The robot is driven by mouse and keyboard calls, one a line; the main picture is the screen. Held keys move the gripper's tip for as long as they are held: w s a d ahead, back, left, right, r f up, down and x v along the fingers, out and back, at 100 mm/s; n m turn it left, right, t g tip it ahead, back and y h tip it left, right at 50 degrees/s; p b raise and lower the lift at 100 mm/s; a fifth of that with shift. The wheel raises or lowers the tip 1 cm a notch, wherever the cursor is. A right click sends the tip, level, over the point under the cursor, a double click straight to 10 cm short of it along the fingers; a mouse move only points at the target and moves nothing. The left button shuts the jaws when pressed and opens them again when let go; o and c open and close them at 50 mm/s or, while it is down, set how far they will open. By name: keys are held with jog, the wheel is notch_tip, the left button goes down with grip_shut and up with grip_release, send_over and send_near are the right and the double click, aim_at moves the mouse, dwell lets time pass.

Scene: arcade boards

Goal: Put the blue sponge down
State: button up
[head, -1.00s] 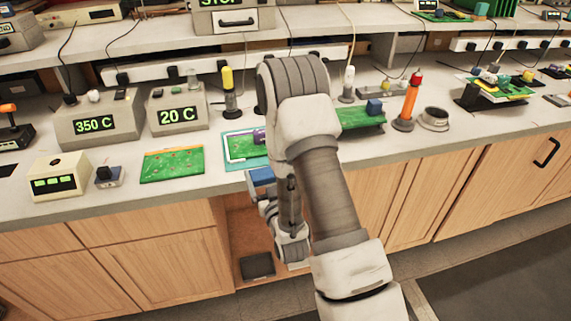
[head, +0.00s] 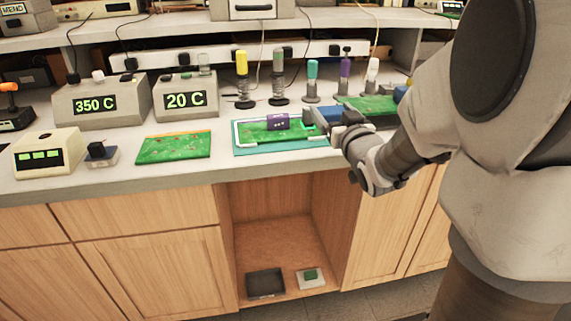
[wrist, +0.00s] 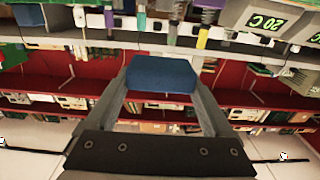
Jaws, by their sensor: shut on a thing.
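The blue sponge (wrist: 162,74) is a blue block between the two fingertips in the wrist view. My gripper (wrist: 160,80) is shut on it. In the head view, my gripper (head: 322,120) holds the blue sponge (head: 316,114) near the right end of the green board with a white frame on the teal mat (head: 245,148). I cannot tell whether the sponge touches the bench or hangs a little above it. My arm hides the right part of the bench.
A purple block (head: 278,122) sits on the framed board (head: 256,132). Another green board (head: 173,147) lies to the left. Several upright coloured tools, among them a yellow one (head: 242,68), stand behind. A board (head: 368,106) lies right of my gripper.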

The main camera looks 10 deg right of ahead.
jog(key=b, duration=0.3)
send_over(286, 154)
notch_tip(286, 154, down, 7)
jog(key=shift+d+r, duration=0.1)
jog(key=shift+r, duration=0.05)
jog(key=shift+f+b, duration=0.7)
jog(key=shift+f, duration=1.35)
jog(key=shift+f+b, duration=0.3)
jog(key=shift+b, duration=0.2)
jog(key=shift+f, duration=0.1)
jog(key=o, duration=1.1)
jog(key=shift+c, duration=0.2)
